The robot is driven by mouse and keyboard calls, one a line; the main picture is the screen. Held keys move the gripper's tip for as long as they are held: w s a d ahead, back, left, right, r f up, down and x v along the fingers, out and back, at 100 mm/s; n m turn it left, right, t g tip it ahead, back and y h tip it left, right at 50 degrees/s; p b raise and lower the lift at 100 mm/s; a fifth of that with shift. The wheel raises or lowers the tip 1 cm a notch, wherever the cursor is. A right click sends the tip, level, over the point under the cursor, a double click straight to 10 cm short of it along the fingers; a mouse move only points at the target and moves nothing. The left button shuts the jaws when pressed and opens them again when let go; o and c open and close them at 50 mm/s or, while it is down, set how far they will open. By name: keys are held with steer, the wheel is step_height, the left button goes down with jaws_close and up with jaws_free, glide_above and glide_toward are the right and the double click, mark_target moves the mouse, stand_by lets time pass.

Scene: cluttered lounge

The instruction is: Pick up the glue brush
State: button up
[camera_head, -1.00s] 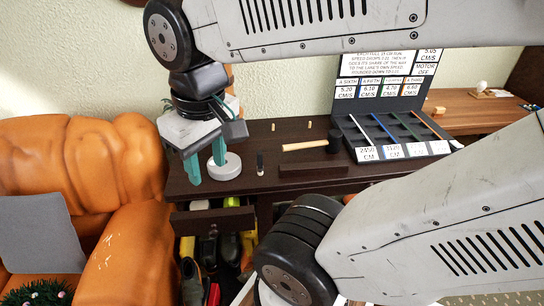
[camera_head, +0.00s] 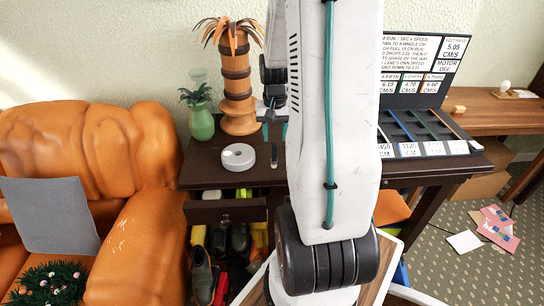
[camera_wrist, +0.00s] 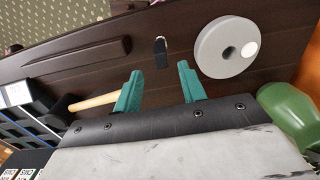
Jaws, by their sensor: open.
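The likely glue brush is a small black piece with a pale end. It lies on the dark desk (camera_head: 230,177) and shows in the wrist view (camera_wrist: 161,53) and in the head view (camera_head: 274,155). My gripper (camera_wrist: 160,74) is open and empty in the wrist view, its two teal fingers apart. The brush appears just beyond the fingertips, between their lines, and not touching them. In the head view my arm hides most of the gripper, with bits of teal (camera_head: 265,131) at its left edge.
A grey disc (camera_wrist: 210,54) lies right of the brush in the wrist view. A mallet's wooden handle (camera_wrist: 94,102) and a dark wooden bar (camera_wrist: 70,60) are on the left. A green vase (camera_head: 202,122) and palm-like ornament (camera_head: 237,95) stand at the back.

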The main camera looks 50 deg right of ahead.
mark_target(274, 145)
steer(key=f, duration=0.7)
steer(key=shift+a+f, duration=0.2)
steer(key=shift+a, duration=0.1)
steer(key=shift+s, duration=0.1)
jaws_close()
